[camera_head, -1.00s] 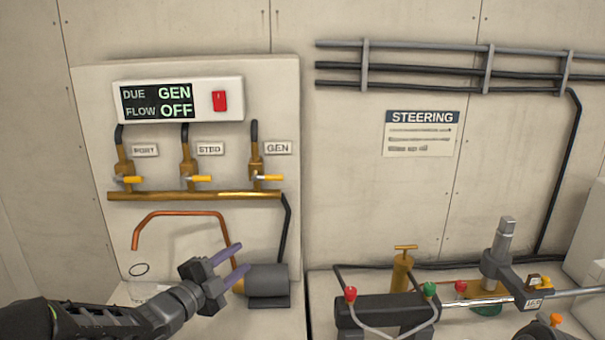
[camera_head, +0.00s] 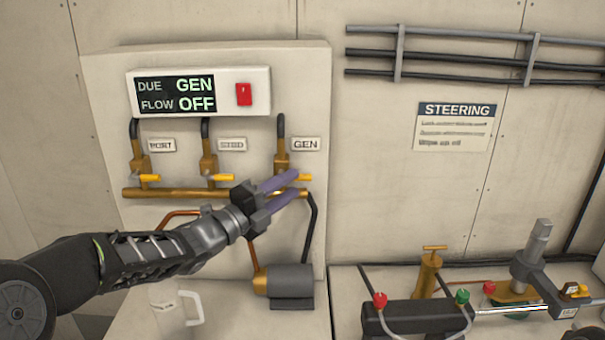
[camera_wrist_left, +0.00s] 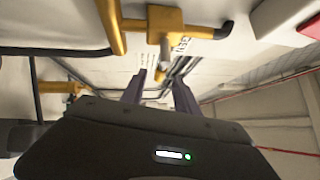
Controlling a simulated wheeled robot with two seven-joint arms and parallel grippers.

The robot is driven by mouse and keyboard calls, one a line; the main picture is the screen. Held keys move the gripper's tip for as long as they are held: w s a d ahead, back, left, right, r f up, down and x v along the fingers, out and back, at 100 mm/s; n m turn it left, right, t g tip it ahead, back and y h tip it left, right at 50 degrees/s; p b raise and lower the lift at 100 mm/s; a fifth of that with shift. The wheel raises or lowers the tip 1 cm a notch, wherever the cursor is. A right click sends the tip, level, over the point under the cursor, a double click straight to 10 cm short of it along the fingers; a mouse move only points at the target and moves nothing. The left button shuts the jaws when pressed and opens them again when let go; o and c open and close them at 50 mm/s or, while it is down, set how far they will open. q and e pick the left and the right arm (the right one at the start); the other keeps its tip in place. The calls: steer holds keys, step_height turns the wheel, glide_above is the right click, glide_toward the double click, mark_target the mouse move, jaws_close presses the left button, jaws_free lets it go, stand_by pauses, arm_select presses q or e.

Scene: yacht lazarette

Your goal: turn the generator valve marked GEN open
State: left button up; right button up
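The GEN valve (camera_head: 282,160) is the rightmost of three brass valves on the cream wall panel, beside its GEN label (camera_head: 306,144). Its yellow-tipped handle (camera_head: 305,177) points sideways to the right. My left gripper (camera_head: 299,185) is open, its two purple-grey fingers reaching up to the handle and partly covering the valve's lower part. In the left wrist view, the brass valve body (camera_wrist_left: 162,22) and its grey stem lie just beyond the spread fingers (camera_wrist_left: 160,85). I cannot tell whether they touch the handle. The display (camera_head: 176,95) reads DUE GEN, FLOW OFF. My right gripper is out of view.
The PORT valve (camera_head: 139,162) and STBD valve (camera_head: 209,162) stand to the left above a brass pipe (camera_head: 170,193). A red switch (camera_head: 244,94) sits beside the display. A grey pump (camera_head: 291,282) is below. Steering gear (camera_head: 415,315) fills the lower right.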

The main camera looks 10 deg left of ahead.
mark_target(302, 178)
arm_select(q)
steer(key=shift+p+x, duration=0.75)
steer(key=shift+x, duration=1.6)
steer(key=shift+c, duration=0.4)
jaws_close()
